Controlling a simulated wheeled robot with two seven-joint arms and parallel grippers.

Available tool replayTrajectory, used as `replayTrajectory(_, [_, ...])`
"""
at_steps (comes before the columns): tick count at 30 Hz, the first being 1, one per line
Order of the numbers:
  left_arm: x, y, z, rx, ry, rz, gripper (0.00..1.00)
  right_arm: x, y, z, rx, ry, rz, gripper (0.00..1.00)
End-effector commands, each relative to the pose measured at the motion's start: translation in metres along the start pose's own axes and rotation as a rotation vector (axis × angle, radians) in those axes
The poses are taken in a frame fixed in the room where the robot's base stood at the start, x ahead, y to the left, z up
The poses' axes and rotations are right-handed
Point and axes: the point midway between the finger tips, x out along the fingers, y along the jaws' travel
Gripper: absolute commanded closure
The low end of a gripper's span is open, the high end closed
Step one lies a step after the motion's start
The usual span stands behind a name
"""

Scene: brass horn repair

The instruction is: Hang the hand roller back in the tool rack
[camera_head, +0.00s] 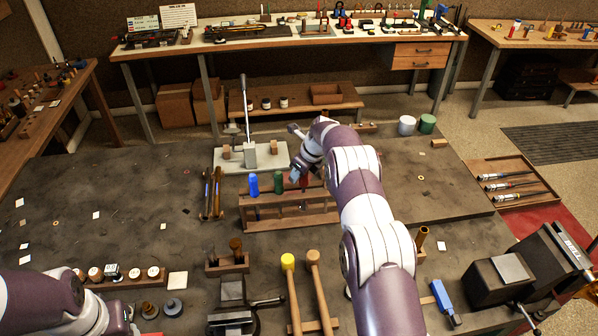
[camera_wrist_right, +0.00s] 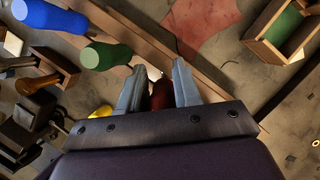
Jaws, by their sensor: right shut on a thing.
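The tool rack (camera_head: 262,222) is a low wooden stand on the dark workbench, holding a blue-handled tool (camera_head: 253,185) and a green-handled tool (camera_head: 278,182). My right gripper (camera_head: 296,174) is over the rack's right half, just right of the green handle. It is shut on a dark red handle, seen between its fingers in the right wrist view (camera_wrist_right: 160,96); I take this to be the hand roller. Its lower end is unclear, so I cannot tell whether it sits in a slot. The rack's wooden bar (camera_wrist_right: 128,38) shows beside the fingers.
A lever press on a pale base (camera_head: 222,158) stands behind the rack. Two upright rods (camera_head: 211,192) stand left of it. A yellow-headed mallet (camera_head: 288,262) and a small vise (camera_head: 231,292) are in front.

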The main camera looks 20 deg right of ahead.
Motion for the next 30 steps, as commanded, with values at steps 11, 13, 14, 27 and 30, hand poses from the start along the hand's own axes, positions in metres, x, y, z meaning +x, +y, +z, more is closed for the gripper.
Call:
replayTrajectory(11, [0.013,0.0,0.002,0.0,0.0,0.0,0.57,0.015,0.0,-0.006,0.0,-0.001,-0.001,1.0])
replayTrajectory(13, [0.015,0.0,0.002,0.0,0.0,0.0,0.57,0.018,0.0,-0.007,0.0,-0.001,-0.001,1.0])
replayTrajectory(14, [0.016,0.0,0.002,0.0,0.0,0.0,0.57,0.019,0.0,-0.008,0.0,-0.001,-0.001,1.0])
replayTrajectory(27, [0.017,0.0,0.002,0.0,0.0,0.0,0.57,0.02,0.0,-0.009,0.0,0.0,0.0,0.38])
replayTrajectory(30, [0.02,0.0,0.002,0.0,0.0,0.0,0.57,0.016,-0.001,-0.008,0.0,-0.001,-0.001,0.38])
